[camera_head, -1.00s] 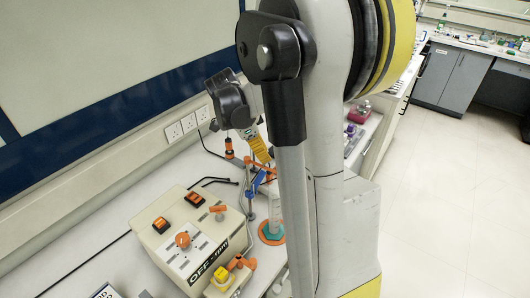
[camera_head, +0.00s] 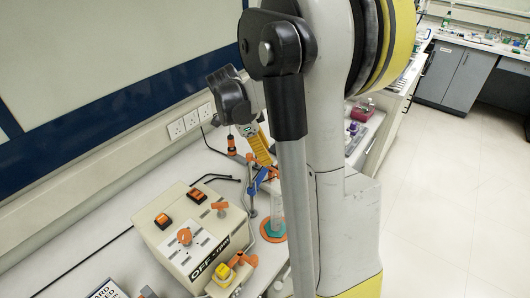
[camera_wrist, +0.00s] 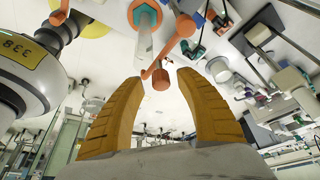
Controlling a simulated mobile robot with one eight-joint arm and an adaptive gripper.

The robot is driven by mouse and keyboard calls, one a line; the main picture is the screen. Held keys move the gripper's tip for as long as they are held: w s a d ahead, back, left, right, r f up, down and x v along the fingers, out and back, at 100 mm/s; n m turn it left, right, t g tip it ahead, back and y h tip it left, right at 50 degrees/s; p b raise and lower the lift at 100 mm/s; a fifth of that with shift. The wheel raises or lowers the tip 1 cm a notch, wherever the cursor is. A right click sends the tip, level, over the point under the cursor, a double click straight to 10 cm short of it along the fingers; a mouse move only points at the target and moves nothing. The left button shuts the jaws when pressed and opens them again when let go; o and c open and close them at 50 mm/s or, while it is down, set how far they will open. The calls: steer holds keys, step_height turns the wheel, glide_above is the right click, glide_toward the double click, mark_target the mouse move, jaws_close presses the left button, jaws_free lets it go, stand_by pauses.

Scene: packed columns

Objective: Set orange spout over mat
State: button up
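The orange spout (camera_wrist: 162,60) shows in the wrist view as a thin arm with a round end and a thicker orange block. Its lower part lies between the fingertips of my gripper (camera_wrist: 158,80), with gaps visible on both sides. My gripper has yellow ribbed fingers, spread open; it also shows in the head view (camera_head: 259,148), pointing down above the bench. The mat (camera_head: 266,238) is a teal and orange disc with a clear cylinder (camera_head: 277,208) standing on it. The mat also shows at the top of the wrist view (camera_wrist: 153,8). My arm hides part of this area in the head view.
A beige control box (camera_head: 170,232) with orange switches stands left of the mat. A yellow button with an orange fitting (camera_head: 238,259) is in front of it. A blue clamp (camera_head: 258,181) is close below my gripper. An orange-and-black item (camera_head: 231,146) stands near the wall.

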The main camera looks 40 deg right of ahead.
steer(key=shift+w, duration=0.1)
steer(key=v, duration=1.2)
steer(key=shift+a, duration=0.1)
steer(key=s+a+f+n+t+y+b, duration=0.1)
steer(key=s+a+f+n+t+b, duration=0.2)
steer(key=a+n, duration=0.4)
steer(key=s+a+f+n+t+y+b, duration=0.1)
steer(key=s+a+f+n+t+b, duration=0.2)
steer(key=a+f+n, duration=0.4)
steer(key=s+a+f+n+t+y+b, duration=0.1)
steer(key=s+a+f+n+t+b, duration=0.3)
steer(key=a+n, duration=0.5)
step_height(320, 180, down, 2)
steer(key=n+b, duration=0.2)
steer(key=shift+s+n, duration=0.3)
steer(key=shift+s, duration=0.1)
